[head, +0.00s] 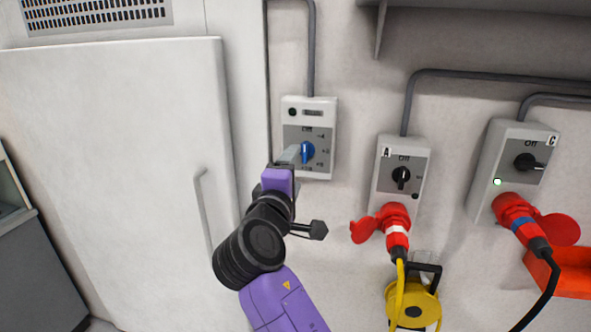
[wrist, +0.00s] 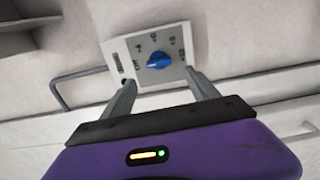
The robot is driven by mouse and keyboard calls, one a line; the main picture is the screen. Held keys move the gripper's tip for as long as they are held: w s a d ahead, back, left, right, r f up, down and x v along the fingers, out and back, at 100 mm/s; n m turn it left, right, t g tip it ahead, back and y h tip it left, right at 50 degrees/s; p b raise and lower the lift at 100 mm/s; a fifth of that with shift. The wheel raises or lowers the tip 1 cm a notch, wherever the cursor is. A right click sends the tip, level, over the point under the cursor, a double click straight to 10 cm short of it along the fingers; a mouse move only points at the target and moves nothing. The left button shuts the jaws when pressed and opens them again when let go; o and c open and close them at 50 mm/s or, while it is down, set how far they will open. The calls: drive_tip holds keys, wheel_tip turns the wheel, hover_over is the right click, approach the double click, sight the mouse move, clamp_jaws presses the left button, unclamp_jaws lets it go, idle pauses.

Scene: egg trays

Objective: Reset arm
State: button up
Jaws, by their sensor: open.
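My gripper (head: 291,155) is raised in front of the wall, by a grey control box (head: 322,103) with a blue knob (head: 308,152). In the wrist view my gripper (wrist: 160,92) has its two fingers spread wide apart with nothing between them. The blue knob (wrist: 158,60) shows beyond the fingertips, clear of both. The control box (wrist: 116,52) has number marks around the knob and a small dark display. In the head view a finger overlaps the box's left part, and I cannot tell the exact gap to it.
A white door (head: 110,150) with a handle (head: 203,215) fills the left. Switch box A (head: 384,180) and box C (head: 497,150), both with red plugs, are on the right. A yellow reel (head: 413,305) and a red bin (head: 565,275) are below. A shelf (head: 480,6) juts out above.

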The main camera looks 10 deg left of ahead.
idle(0.3)
drive_tip(key=s+a+r+t+y, duration=0.1)
drive_tip(key=s+a+r+y, duration=0.1)
drive_tip(key=a+r+y, duration=0.2)
drive_tip(key=s+d+f+m+y, duration=0.2)
drive_tip(key=s+d+f+m, duration=0.15)
drive_tip(key=s+f, duration=0.4)
drive_tip(key=s+d+f+m+y, duration=0.3)
drive_tip(key=s+d+f, duration=0.25)
drive_tip(key=f, duration=0.25)
drive_tip(key=s+d+f+m+g+h, duration=0.1)
drive_tip(key=s+d+f+m+h, duration=0.1)
drive_tip(key=s+d, duration=0.7)
drive_tip(key=s+d+f+m+g+h+b, duration=0.1)
drive_tip(key=s+d+f+m+h, duration=0.2)
drive_tip(key=s, duration=1.3)
drive_tip(key=s+d+f+m+g+h+b, duration=0.1)
drive_tip(key=s+d+f+m+g+h, duration=0.1)
drive_tip(key=s+d+f+m, duration=0.4)
drive_tip(key=s+d+f+h, duration=0.1)
drive_tip(key=s+d+f, duration=0.2)
drive_tip(key=s+d, duration=0.4)
drive_tip(key=shift+s+d+f, duration=0.2)
drive_tip(key=shift+s+d, duration=0.1)
drive_tip(key=shift+d, duration=0.7)
